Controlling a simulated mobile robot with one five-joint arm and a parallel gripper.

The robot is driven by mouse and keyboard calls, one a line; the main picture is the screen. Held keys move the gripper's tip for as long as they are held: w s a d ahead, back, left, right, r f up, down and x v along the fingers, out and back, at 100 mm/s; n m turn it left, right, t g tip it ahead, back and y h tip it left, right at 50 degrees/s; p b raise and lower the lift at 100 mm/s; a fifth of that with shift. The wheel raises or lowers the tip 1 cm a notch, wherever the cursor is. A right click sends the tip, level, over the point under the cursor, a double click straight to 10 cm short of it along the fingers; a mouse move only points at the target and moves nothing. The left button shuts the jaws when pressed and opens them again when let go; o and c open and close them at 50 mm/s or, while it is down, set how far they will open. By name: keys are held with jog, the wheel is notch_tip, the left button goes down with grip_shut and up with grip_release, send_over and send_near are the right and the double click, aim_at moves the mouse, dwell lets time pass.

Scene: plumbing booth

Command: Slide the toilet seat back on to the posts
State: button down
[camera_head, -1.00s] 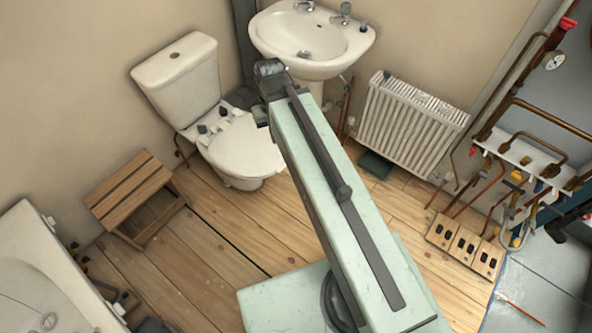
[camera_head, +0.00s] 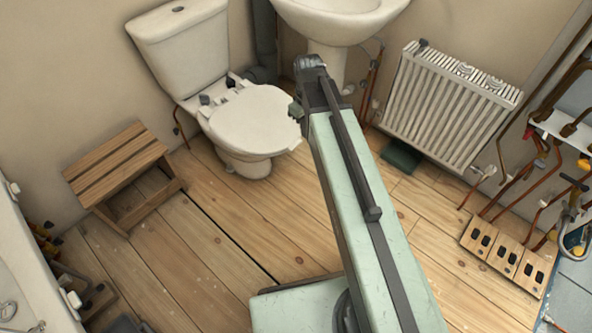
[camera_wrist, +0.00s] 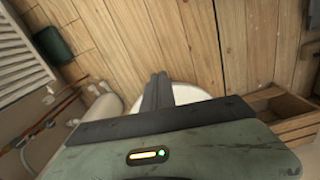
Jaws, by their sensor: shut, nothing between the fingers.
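The white toilet seat (camera_head: 258,121) lies flat over the bowl of the toilet (camera_head: 180,45) in the head view. Dark and white fittings (camera_head: 217,93) show at its back edge by the cistern. I cannot tell whether the seat sits on the posts, which are not clearly visible. My gripper (camera_head: 297,111) is at the seat's right edge in the picture, partly hidden behind my wrist. In the wrist view its dark fingers (camera_wrist: 158,92) are together and empty, in front of a white rounded surface (camera_wrist: 188,94), probably the seat. I cannot tell if they touch it.
A wooden stool (camera_head: 120,165) stands left of the toilet, and a bath (camera_head: 25,265) is at far left. A basin (camera_head: 340,20) and radiator (camera_head: 447,105) are against the wall to the right. Pipework (camera_head: 540,165) is at far right. Floorboards in front of the toilet are clear.

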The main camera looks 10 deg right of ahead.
aim_at(284, 141)
notch_tip(284, 141, down, 17)
jog(key=w+n+b, duration=0.1)
jog(key=w+b, duration=0.1)
jog(key=b, duration=1.2)
jog(key=w+a, duration=0.1)
jog(key=w+a+r+p, duration=0.1)
jog(key=w, duration=0.1)
jog(key=w+a, duration=0.1)
jog(key=w, duration=0.1)
jog(key=w+a, duration=0.3)
jog(key=shift+w, duration=0.35)
jog(key=shift+s+d, duration=0.1)
jog(key=shift+s, duration=0.1)
